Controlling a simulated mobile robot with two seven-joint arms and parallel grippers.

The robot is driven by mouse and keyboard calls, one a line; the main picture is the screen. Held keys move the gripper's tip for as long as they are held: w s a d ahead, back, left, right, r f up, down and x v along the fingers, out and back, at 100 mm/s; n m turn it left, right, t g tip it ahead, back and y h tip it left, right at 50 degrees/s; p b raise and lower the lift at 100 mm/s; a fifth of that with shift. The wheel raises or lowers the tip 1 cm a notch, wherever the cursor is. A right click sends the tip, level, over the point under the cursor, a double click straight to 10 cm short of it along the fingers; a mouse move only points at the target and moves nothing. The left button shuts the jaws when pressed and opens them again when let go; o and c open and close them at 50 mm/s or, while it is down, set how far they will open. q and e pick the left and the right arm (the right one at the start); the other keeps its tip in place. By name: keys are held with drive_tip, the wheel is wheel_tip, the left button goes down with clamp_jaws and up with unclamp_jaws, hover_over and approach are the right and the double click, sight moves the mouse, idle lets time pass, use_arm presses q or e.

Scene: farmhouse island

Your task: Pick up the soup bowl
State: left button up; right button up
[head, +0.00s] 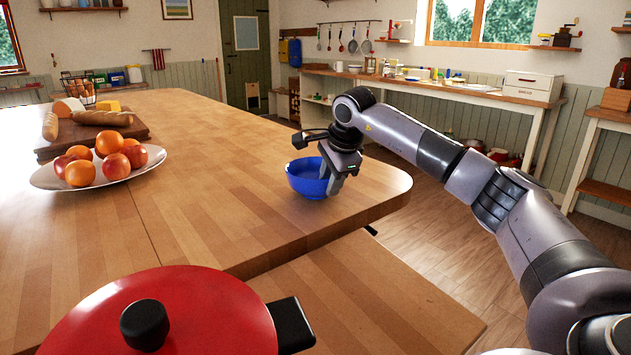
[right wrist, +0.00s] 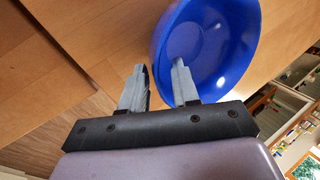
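A blue soup bowl (head: 305,178) stands upright on the wooden island top, near its right end. It also shows in the right wrist view (right wrist: 215,45). My right gripper (head: 334,180) is at the bowl's right side, pointing down. In the right wrist view my right gripper (right wrist: 159,68) has its fingers apart, one over the inside of the bowl and one outside, with the near wall between them. A gap shows between the fingers and I see no firm grip on the wall. My left gripper is out of view.
A red-lidded pot (head: 200,320) stands in front on the near side. A plate (head: 150,172) of fruit and a cutting board (head: 60,146) with bread are at the left. The island top around the bowl is clear, but its right edge (head: 400,195) is close.

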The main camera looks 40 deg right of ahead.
drive_tip(key=shift+x, duration=1.35)
clamp_jaws()
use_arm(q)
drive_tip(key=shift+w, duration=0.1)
use_arm(e)
drive_tip(key=shift+r, duration=0.1)
use_arm(q)
drive_tip(key=p, duration=0.1)
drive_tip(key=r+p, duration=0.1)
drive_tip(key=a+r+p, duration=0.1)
drive_tip(key=p, duration=0.1)
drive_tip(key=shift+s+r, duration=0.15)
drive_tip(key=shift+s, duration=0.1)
use_arm(e)
wheel_tip(320, 180, up, 20)
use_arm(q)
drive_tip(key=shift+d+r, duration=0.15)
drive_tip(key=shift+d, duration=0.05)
